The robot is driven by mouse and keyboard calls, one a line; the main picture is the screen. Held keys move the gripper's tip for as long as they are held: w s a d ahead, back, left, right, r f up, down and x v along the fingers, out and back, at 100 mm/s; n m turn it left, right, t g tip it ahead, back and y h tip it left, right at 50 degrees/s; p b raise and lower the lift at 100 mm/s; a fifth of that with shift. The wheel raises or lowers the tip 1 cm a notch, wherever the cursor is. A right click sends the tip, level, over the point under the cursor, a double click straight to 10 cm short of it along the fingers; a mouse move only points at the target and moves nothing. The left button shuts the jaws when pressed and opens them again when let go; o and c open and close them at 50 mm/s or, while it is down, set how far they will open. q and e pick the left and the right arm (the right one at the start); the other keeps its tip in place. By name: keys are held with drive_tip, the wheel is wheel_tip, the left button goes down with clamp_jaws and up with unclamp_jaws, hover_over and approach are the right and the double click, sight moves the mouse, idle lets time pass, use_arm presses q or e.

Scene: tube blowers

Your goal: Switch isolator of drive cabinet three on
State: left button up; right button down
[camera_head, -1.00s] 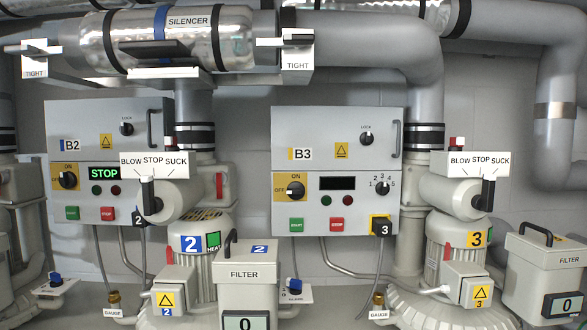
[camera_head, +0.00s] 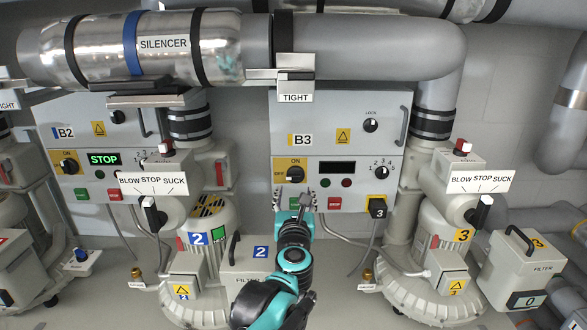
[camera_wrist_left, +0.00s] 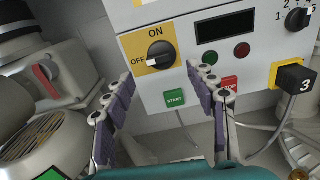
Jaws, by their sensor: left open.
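The isolator of drive cabinet B3 is a black rotary knob (camera_head: 296,174) on a yellow ON/OFF plate. It also shows in the left wrist view (camera_wrist_left: 161,54), where its white mark points left, toward OFF. Cabinet B3 (camera_head: 385,150) has a dark display (camera_head: 337,167). My left gripper (camera_head: 294,202) is open and empty, just below the knob in the head view. In the left wrist view its two fingers (camera_wrist_left: 160,80) stand apart, below and to either side of the knob, not visibly touching it. My right gripper is not in view.
The green START button (camera_wrist_left: 175,98) and red STOP button (camera_wrist_left: 229,86) sit close to my fingers. A selector dial (camera_head: 382,172) and black plug (camera_head: 377,207) are to the right. A silencer pipe (camera_head: 370,45) with a TIGHT tag (camera_head: 295,97) runs above.

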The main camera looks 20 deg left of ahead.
sight(294, 177)
use_arm(q)
drive_tip(key=shift+n, duration=0.4)
drive_tip(key=x, duration=0.2)
drive_tip(key=p+x, duration=0.1)
drive_tip(key=x, duration=0.5)
drive_tip(key=shift+w+a+f+p, duration=0.15)
drive_tip(key=shift+a+f+p, duration=0.1)
drive_tip(key=shift+f+p, duration=0.05)
drive_tip(key=c, duration=1.2)
